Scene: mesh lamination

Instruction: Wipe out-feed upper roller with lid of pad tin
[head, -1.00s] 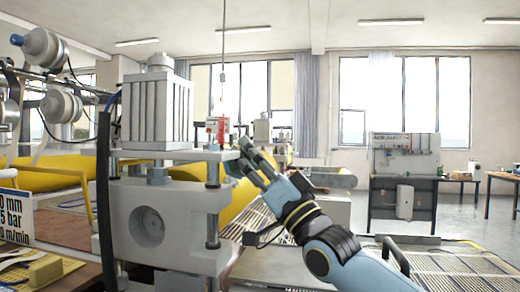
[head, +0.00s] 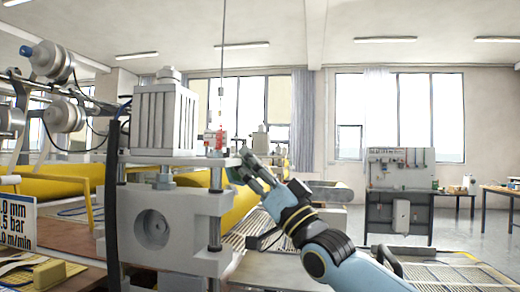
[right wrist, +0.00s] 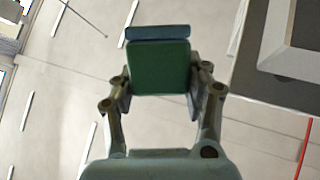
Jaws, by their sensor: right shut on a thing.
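My right gripper (head: 245,170) is raised beside the right end of the grey press frame (head: 165,222). In the right wrist view the right gripper (right wrist: 160,82) is shut on a flat green block (right wrist: 160,68) with a blue strip (right wrist: 158,32) along its far edge. I cannot tell whether this is the lid of the pad tin. A yellow roller (head: 205,208) lies behind the press frame, partly hidden by it and by its post. I cannot tell whether the green block touches anything. My left gripper is not in view.
A grey machine block with motor cylinders (head: 66,115) stands at the left. A sign (head: 18,222) and a yellow pad (head: 48,274) are at the lower left. A slatted conveyor (head: 440,272) lies at the lower right. A grey bench cabinet (head: 402,190) stands further back across open floor.

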